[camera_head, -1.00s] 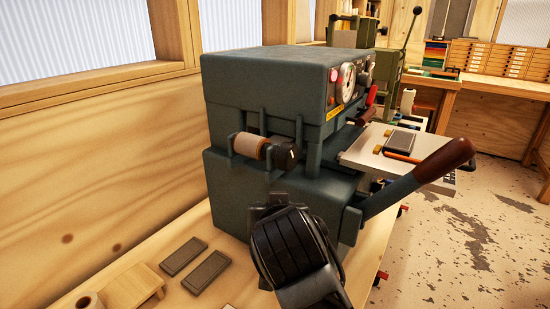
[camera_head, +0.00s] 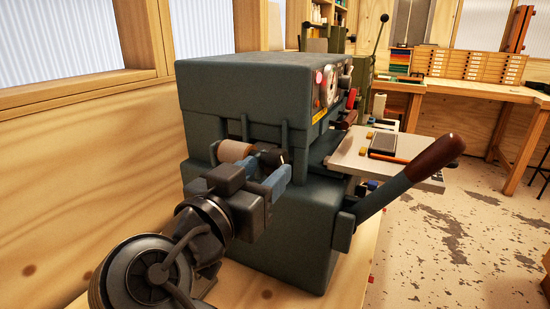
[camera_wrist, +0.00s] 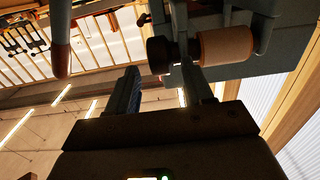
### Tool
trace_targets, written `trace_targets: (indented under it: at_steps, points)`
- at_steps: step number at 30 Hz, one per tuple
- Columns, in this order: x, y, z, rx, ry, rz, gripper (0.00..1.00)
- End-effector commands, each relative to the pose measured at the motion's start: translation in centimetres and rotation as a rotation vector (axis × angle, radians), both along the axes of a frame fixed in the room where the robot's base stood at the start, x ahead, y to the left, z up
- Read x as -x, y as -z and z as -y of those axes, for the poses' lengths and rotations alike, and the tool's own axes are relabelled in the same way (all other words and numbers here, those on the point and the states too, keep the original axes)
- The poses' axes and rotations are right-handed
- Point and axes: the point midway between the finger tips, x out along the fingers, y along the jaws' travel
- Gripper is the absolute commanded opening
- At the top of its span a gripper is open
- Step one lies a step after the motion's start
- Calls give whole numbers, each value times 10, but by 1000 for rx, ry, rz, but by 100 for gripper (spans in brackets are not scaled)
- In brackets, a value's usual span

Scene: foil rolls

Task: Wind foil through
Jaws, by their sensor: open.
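The dark green foil machine (camera_head: 250,85) stands on the bench. A tan foil roll (camera_head: 236,151) sits in brackets on its near side, with a black knob (camera_head: 267,158) at its right end. The wrist view shows the roll (camera_wrist: 226,46) and the knob (camera_wrist: 160,52) close up. My gripper (camera_head: 276,161) is open at the knob, partly covering it in the head view. In the wrist view, the knob lies at the gap between my fingertips (camera_wrist: 161,68). I cannot tell whether either finger touches it.
A long lever with a brown handle (camera_head: 437,153) sticks out to the right of the machine. A pale plate (camera_head: 350,155) with a dark block on it projects behind the lever. The wooden wall (camera_head: 80,190) is close on the left.

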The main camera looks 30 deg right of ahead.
Motion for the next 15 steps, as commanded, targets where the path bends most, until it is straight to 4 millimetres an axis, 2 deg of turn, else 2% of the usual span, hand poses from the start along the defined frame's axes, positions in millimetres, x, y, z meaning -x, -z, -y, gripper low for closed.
trace_targets:
  at_steps: [6, 15]
  points:
    - [-19, -1, 27, 1, 1, -2, 51]
    - [-29, 0, 40, 1, -2, -1, 51]
